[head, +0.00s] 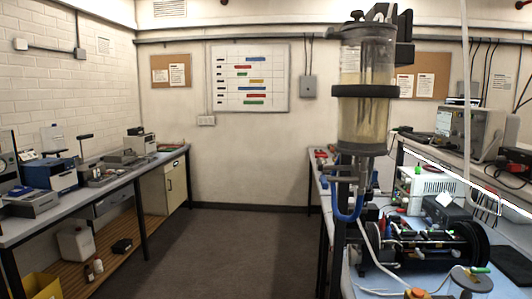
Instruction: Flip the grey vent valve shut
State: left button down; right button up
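Neither of my grippers shows in the head view. A clear reservoir (364,105) with pale yellow liquid stands upright at the right, held by a black ring. A grey fitting (345,172) sits below it, with a blue curved tube (350,214) under it. A dark horizontal cylinder assembly (425,242) with small coloured fittings lies on the right bench. At the lower right edge a round grey-beige piece (472,279) carries a green-tipped lever. I cannot tell which part is the grey vent valve.
The right bench (352,277) carries a white instrument (428,187) and pale hoses. A left bench (60,225) holds several devices, with a white canister (77,245) below. The floor (230,245) between the benches is clear.

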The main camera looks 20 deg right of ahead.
aim_at(330, 32)
jog(key=z, duration=1.3)
jog(key=i+j+z, duration=0.1)
jog(key=j, duration=0.25)
jog(key=j+z, duration=0.1)
jog(key=j, duration=0.3)
jog(key=i, duration=0.05)
